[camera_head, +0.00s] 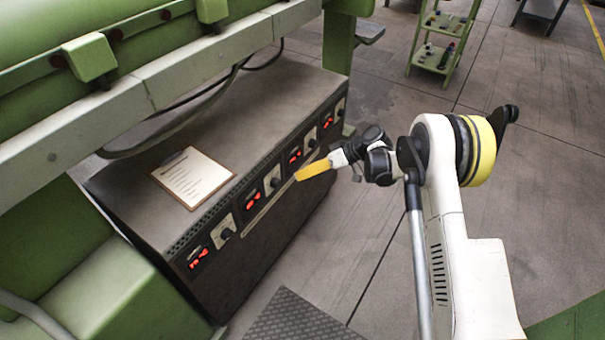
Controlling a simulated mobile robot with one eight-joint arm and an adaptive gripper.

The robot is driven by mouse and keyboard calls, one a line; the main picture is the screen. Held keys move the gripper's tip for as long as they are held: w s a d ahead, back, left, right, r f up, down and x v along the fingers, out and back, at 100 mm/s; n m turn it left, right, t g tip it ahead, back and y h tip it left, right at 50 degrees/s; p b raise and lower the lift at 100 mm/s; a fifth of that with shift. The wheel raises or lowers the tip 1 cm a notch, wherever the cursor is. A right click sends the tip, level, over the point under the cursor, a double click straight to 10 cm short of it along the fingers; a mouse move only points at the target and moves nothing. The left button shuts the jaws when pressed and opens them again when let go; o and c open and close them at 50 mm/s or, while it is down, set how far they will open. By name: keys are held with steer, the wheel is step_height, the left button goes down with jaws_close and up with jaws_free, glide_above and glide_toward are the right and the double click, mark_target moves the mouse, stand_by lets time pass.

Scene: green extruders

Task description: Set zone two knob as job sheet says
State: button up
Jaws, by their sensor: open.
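The job sheet is on a brown clipboard (192,178) lying on top of the dark control cabinet (270,105). Its writing is too small to read. The cabinet front carries a row of red displays, each with a dark knob on a pale plate. One knob (226,234) is nearest, another (274,182) is further along, and a third (312,142) is beyond it. The zone labels and display digits are not legible. My gripper (303,174), with a yellow finger part, is open in front of the cabinet's middle, apparently empty. It partly overlaps the panel; contact cannot be told.
The green extruder (95,60) and its pale beam (170,75) run above the cabinet's back. Cables (190,115) hang behind it. A dark ridged mat (300,318) lies on the floor. A green cart (438,45) stands far back. The floor to the right is mostly clear.

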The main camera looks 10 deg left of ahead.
mark_target(279, 184)
steer(key=s+f+n+t+y+p, duration=0.2)
steer(key=s+f+t+p, duration=0.1)
steer(key=s+t+p, duration=0.15)
steer(key=shift+t, duration=0.25)
steer(key=b+x, duration=0.2)
steer(key=x, duration=0.3)
steer(key=b+x, duration=0.2)
steer(key=x, duration=0.3)
steer(key=shift+w+a, duration=0.2)
steer(key=shift+w, duration=0.1)
steer(key=shift+w+a+f, duration=0.1)
steer(key=shift+w+a, duration=0.05)
steer(key=shift+a, duration=0.25)
steer(key=shift+c, duration=0.5)
steer(key=c, duration=1.1)
